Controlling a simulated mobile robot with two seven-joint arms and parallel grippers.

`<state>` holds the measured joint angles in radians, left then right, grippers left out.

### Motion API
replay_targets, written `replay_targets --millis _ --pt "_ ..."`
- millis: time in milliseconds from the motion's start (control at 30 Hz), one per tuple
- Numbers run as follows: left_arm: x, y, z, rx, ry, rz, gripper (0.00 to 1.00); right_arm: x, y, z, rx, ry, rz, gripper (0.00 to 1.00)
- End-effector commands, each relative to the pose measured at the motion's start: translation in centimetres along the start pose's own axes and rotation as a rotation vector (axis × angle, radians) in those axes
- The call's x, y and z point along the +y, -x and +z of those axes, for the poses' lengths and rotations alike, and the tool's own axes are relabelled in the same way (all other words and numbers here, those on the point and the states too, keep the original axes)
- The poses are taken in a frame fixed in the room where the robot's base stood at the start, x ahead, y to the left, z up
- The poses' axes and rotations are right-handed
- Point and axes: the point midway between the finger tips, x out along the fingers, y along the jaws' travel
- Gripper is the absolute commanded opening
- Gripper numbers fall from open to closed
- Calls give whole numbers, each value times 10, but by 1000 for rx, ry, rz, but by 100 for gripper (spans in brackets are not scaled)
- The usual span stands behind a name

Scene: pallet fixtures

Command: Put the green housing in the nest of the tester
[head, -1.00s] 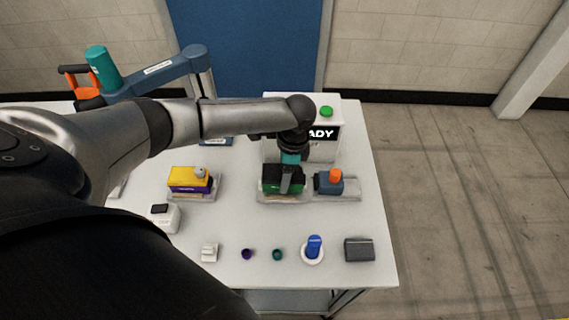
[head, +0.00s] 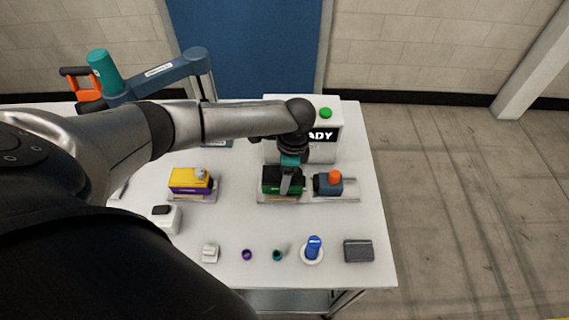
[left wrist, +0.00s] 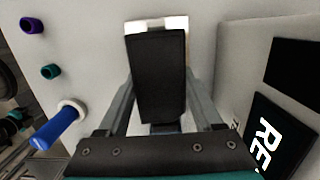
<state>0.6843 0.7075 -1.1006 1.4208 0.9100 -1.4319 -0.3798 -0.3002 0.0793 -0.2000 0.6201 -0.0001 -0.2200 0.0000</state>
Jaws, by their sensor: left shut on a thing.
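The green housing (head: 270,187), with a black top, is in the middle of the table in the head view. My left gripper (head: 287,187) is shut on it from above. In the left wrist view the housing's black top (left wrist: 158,75) lies between the two fingers. The housing is over or in a pale nest (head: 268,201) in front of the white tester (head: 325,151); I cannot tell whether it is fully seated. The tester's screen is partly hidden by my arm and shows "ADY". My right gripper is not in view.
A blue block with an orange knob (head: 335,176) stands close right of the housing. A yellow and purple housing (head: 188,182) sits on a fixture to the left. A blue peg (head: 314,246), small rings and a grey box (head: 359,250) line the front edge.

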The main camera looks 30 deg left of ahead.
Motion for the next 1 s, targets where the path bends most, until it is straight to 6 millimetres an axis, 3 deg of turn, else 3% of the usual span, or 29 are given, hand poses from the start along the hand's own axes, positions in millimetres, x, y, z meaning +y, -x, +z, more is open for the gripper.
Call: replay_targets --millis 1000 --pt "0 -12 -2 0 1 -1 5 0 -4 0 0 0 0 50"
